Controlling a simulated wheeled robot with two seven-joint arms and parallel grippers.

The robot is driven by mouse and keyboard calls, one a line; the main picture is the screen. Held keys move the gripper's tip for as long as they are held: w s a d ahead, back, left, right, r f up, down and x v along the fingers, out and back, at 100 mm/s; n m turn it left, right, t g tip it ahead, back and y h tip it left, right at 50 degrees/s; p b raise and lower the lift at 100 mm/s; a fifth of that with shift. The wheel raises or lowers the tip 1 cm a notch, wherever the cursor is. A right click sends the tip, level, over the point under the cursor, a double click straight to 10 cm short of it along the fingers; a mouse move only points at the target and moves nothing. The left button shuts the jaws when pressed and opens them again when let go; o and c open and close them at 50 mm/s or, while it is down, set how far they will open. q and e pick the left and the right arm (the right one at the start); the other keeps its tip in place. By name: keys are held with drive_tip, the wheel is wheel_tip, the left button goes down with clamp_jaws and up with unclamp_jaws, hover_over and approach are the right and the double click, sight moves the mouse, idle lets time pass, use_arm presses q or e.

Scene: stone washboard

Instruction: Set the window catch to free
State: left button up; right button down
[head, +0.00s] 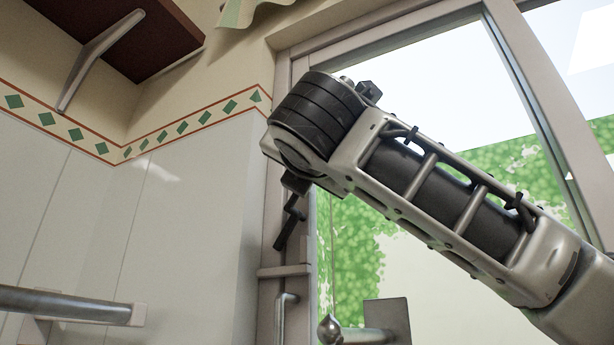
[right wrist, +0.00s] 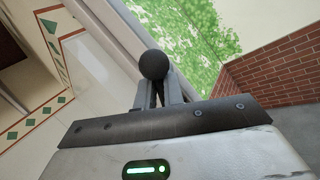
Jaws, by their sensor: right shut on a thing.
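In the right wrist view, a black ball knob (right wrist: 153,65) on a dark stem sits at the tips of my right gripper (right wrist: 160,88). The two grey fingers are closed about the stem, with the ball standing out beyond them. The knob appears to be the window catch's handle. In the head view my right arm reaches in from the right across the window, and its wrist hides most of the gripper. A dark angled piece shows just below the wrist, against the window frame (head: 271,240); I cannot tell what it belongs to. My left gripper is not in view.
A dark shelf (head: 125,40) on a pale bracket hangs at upper left. A metal rail (head: 65,305) sticks out at lower left. A ball-ended metal fitting (head: 350,334) stands at bottom centre. The right wrist view shows a brick wall (right wrist: 272,85) beyond the window.

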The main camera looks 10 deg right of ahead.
drive_tip(key=shift+s+d+r, duration=0.15)
drive_tip(key=shift+d+r, duration=0.05)
drive_tip(key=shift+r, duration=0.2)
drive_tip(key=c, duration=1.6)
unclamp_jaws()
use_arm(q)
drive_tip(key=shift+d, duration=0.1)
use_arm(e)
drive_tip(key=shift+s+f, duration=0.1)
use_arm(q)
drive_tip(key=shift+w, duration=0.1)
use_arm(e)
drive_tip(key=shift+a+f, duration=0.1)
drive_tip(key=shift+f, duration=0.05)
